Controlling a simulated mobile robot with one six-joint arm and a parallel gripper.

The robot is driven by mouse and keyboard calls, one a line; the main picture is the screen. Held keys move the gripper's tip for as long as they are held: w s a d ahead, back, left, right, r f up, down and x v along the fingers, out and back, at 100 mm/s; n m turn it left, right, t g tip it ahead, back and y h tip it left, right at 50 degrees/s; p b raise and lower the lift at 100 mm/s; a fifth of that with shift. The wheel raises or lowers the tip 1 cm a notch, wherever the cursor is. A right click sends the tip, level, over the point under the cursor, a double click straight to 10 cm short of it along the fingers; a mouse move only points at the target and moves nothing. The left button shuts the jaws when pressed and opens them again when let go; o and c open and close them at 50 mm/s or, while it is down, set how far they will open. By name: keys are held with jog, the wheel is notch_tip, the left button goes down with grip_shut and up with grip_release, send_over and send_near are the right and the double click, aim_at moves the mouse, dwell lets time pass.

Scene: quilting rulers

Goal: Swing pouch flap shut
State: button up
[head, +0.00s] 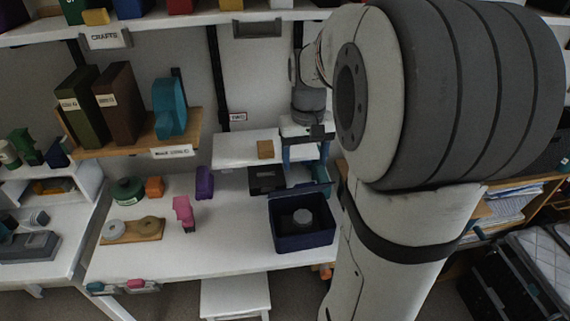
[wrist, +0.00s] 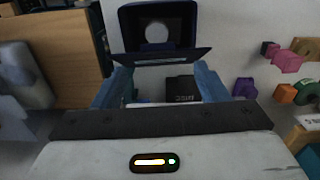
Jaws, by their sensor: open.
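The navy pouch (head: 288,240) stands open at the front right of the white table, with a round grey thing (head: 302,216) inside. Its flap (head: 316,189) stands raised along the pouch's back edge. In the wrist view the pouch (wrist: 128,30) is at the top, and the flap (wrist: 162,57) is a dark strip below it. My gripper (head: 306,172) is behind the flap, its blue fingers apart and nothing held between them. In the wrist view my gripper (wrist: 162,76) has its fingertips close to the flap; I cannot tell whether they touch it.
A black labelled box (head: 262,181) sits behind the pouch, under a small white shelf (head: 232,150) bearing a wooden block (head: 265,149). A purple block (head: 204,183) and a pink piece (head: 183,211) stand left. The tabletop left of the pouch is clear.

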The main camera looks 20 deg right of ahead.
notch_tip(320, 180, down, 7)
jog(key=shift+d+r, duration=0.1)
jog(key=shift+d, duration=0.05)
jog(key=shift+c, duration=0.5)
